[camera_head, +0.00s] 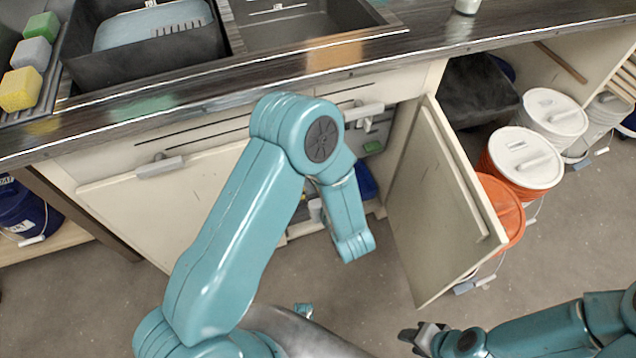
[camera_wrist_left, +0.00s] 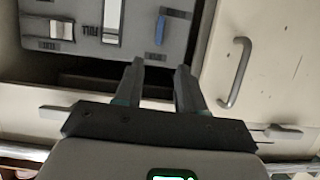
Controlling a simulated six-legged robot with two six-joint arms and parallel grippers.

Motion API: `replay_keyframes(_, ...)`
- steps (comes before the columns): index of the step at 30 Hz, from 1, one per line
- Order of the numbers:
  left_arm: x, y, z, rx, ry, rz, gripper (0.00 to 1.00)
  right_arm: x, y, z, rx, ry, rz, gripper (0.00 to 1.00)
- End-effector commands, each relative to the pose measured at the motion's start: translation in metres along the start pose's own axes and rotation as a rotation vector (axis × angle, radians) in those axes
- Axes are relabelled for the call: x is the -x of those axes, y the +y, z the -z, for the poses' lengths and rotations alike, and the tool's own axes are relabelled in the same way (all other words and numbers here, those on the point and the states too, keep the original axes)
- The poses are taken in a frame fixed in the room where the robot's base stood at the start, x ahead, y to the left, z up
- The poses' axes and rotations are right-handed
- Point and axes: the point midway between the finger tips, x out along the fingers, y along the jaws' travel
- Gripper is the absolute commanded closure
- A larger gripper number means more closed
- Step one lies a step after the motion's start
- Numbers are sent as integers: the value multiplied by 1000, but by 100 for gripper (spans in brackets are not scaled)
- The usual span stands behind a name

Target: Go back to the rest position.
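My left arm (camera_head: 235,235), teal, rises from the lower left of the head view and bends down in front of the cabinet. My left gripper does not show clearly there. In the left wrist view, my left gripper (camera_wrist_left: 159,68) has its two dark fingers apart with nothing held between them. It points toward a grey panel (camera_wrist_left: 85,30) with a white label and a blue piece. My right gripper (camera_head: 420,336) is low in the head view, over the floor and left of its teal arm. Its fingers are too small to judge, and I see nothing held.
A cabinet door (camera_head: 435,205) stands open right of my left arm. Buckets with white lids (camera_head: 525,158) and an orange bucket (camera_head: 503,210) stand beyond it. The counter (camera_head: 215,85) holds a dark sink and sponges (camera_head: 32,53). A door handle (camera_wrist_left: 237,72) is right of my left fingers.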

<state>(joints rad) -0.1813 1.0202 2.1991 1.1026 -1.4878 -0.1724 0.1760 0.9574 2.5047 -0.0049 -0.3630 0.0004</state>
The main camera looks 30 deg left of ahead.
Motion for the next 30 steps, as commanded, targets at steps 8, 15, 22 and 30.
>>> replay_keyframes(8, 0, 0, 0, 0, 0, 0, 61, 0, 0, 0, 0, 0, 0, 61)
replay_keyframes(15, -4, -17, 21, 10, -10, 48, 61, 22, -8, -1, 0, 0, 0, 61)
replay_keyframes(22, 3, -48, 27, -43, -292, -110, 61, 88, -32, -1, 0, 1, 0, 61)
replay_keyframes(30, 134, -46, -70, -264, -988, -605, 61, 106, -38, -2, 0, 0, 0, 61)
